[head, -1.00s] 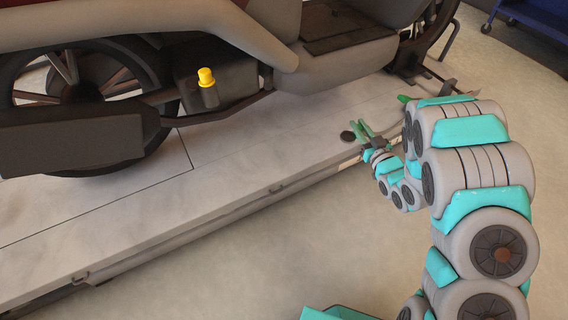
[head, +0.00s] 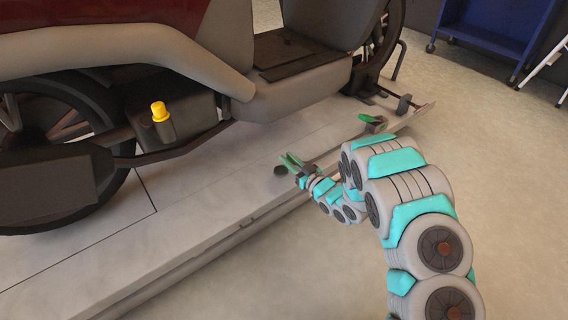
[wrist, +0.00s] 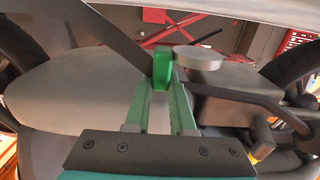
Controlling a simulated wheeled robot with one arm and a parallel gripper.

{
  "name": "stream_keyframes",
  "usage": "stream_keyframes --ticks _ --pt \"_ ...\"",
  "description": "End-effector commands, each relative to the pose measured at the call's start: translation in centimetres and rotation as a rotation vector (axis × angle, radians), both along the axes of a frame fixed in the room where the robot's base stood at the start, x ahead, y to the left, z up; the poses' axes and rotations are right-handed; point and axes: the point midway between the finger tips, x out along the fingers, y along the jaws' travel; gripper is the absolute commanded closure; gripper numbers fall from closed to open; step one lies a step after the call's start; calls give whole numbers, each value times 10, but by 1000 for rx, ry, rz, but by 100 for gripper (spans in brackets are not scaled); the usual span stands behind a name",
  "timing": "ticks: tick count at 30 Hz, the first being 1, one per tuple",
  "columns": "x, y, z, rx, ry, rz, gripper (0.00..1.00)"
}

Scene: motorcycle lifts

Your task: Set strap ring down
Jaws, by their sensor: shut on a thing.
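The strap ring shows as a small dark disc (head: 280,170) at the tips of my gripper (head: 289,161) in the head view. In the wrist view it is a grey round disc (wrist: 198,57) just right of the fingertips (wrist: 162,80). My gripper's green fingers are closed on it, with a green piece between their ends. In the head view the ring shows against the pale lift deck (head: 200,190), near its front edge. I cannot tell whether it touches the deck.
A motorcycle stands on the lift, with a yellow cap (head: 159,111) on its side. A green and dark fitting (head: 373,122) sits on the deck to the right. A blue cart (head: 485,30) stands at the back right. The floor in front is clear.

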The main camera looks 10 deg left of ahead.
Motion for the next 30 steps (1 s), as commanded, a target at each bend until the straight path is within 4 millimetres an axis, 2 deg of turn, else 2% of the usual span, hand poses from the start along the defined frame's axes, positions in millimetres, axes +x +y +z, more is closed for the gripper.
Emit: stream_keyframes --ticks 3,9,13,19,30 --pt "17 12 -3 2 -1 1 100" --pt "29 20 -5 1 2 0 100" --pt "30 20 -13 1 2 -1 100" --pt "30 20 -39 1 2 0 100" --pt "30 20 -42 0 1 -1 100"
